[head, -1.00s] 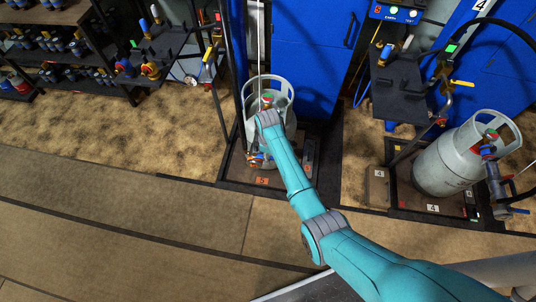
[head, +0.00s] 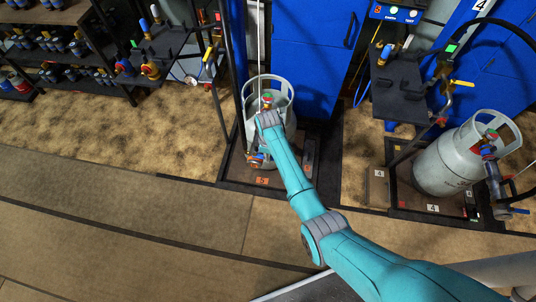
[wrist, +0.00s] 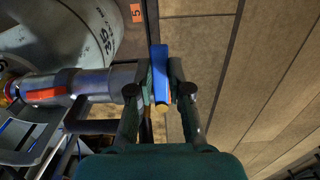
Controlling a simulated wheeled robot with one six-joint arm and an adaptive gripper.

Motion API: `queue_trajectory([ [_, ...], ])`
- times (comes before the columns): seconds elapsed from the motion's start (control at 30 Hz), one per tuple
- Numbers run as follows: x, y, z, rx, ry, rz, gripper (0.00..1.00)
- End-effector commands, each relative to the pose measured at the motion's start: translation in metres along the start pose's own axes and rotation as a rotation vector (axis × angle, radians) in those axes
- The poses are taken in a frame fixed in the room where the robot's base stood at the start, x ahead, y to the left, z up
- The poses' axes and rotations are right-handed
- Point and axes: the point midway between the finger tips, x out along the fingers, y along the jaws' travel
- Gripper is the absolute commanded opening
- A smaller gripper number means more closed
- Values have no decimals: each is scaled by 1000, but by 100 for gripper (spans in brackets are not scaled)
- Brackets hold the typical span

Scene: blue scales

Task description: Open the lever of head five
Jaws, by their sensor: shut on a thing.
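Head five is a grey metal cylinder with an orange band (wrist: 45,92) at the left of the wrist view, beside the grey gas bottle (wrist: 75,30). Its blue lever (wrist: 160,72) points up and down in that picture, across the line of the head's body. My gripper (wrist: 160,92) is shut on the lever, one finger on each side. The lever's yellowish end (wrist: 160,108) shows between the fingers. In the head view the bottle (head: 284,95) stands on the scale marked 5 (head: 262,180). My arm covers part of it, and the grip itself is hidden there.
Bottle four (head: 447,165) stands on its scale at the right. Blue cabinets (head: 310,60) rise behind scale five. A rack with several fittings (head: 60,45) stands at the back left. The floor (head: 130,230) in front is clear.

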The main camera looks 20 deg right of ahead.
Motion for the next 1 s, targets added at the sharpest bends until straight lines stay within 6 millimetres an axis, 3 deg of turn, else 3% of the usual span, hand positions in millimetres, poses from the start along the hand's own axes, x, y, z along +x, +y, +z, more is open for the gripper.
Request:
queue_trajectory([
  [0.27, 0, -9, -1, 164, 1, 1, 0],
  [1.0, 0, -43, -20, 859, -1, 0, 0],
])
